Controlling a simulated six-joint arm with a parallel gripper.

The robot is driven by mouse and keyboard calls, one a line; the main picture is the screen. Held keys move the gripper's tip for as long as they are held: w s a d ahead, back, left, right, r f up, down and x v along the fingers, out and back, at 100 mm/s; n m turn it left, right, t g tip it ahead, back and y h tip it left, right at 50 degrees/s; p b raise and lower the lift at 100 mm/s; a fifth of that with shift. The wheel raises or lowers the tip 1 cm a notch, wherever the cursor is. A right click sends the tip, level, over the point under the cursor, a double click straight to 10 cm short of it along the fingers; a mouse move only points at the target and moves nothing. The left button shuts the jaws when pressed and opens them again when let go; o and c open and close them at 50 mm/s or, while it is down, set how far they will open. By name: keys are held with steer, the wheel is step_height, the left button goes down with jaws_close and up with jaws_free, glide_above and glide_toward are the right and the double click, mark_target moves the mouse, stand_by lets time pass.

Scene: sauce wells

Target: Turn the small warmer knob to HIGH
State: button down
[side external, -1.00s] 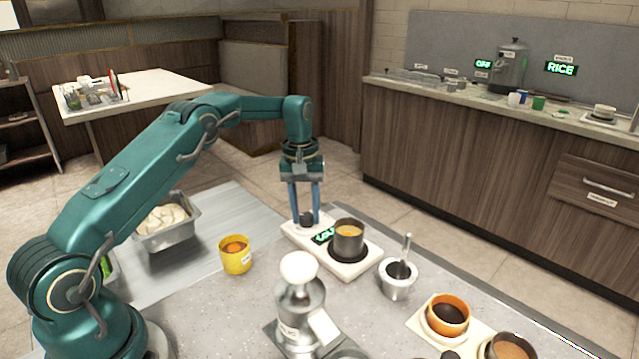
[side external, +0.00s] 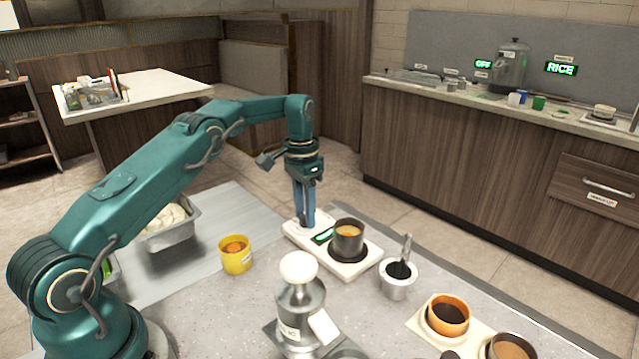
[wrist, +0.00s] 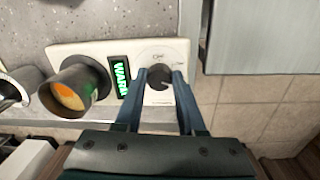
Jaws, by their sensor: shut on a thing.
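The small warmer (side external: 340,262) is a white slab with a dark round knob at one end; it also shows in the wrist view (wrist: 70,47). My gripper (side external: 305,222) points down over that end. In the wrist view, my gripper (wrist: 159,80) has its blue fingers shut on the dark knob (wrist: 159,75), one on each side. Dial marks show around the knob, partly covered by the fingers. The green display (wrist: 120,78) beside it reads WARM. In the side view the fingers hide the knob.
A dark pot (side external: 348,240) with orange sauce stands on the warmer's plate. A yellow cup (side external: 236,256) is to the left, and a metal pot with a handle (side external: 397,280) to the right. A white-topped dispenser (side external: 300,305) stands in front.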

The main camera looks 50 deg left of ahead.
steer(key=shift+m, duration=1)
steer(key=c, duration=0.5)
jaws_free()
